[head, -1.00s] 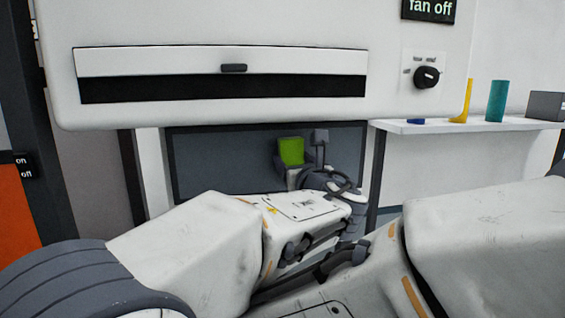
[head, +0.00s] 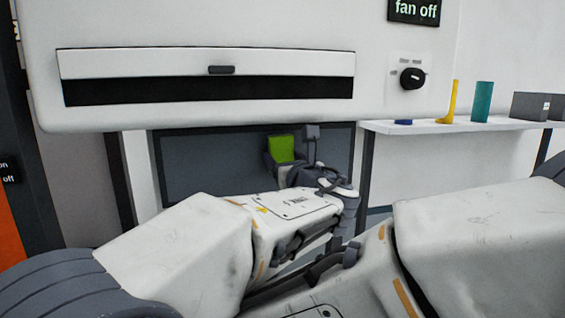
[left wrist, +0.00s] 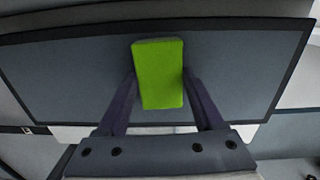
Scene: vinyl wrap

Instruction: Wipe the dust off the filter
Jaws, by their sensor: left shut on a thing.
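My left gripper (head: 284,164) is shut on a green block (head: 281,149). In the left wrist view the green block (left wrist: 158,75) stands between the two fingers of my left gripper (left wrist: 158,92). Behind it is a dark grey panel (head: 215,165) with a darker frame, below the white cabinet; the panel (left wrist: 70,70) fills much of the left wrist view. I cannot tell whether the block touches the panel. No dust can be made out. My right gripper is not seen.
The white cabinet (head: 200,30) above has a slotted flap with a handle (head: 221,69), a black knob (head: 412,78) and a "fan off" sign (head: 415,11). A white shelf (head: 440,129) at right carries a yellow item (head: 450,105), a teal cylinder (head: 483,102) and grey boxes (head: 530,106).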

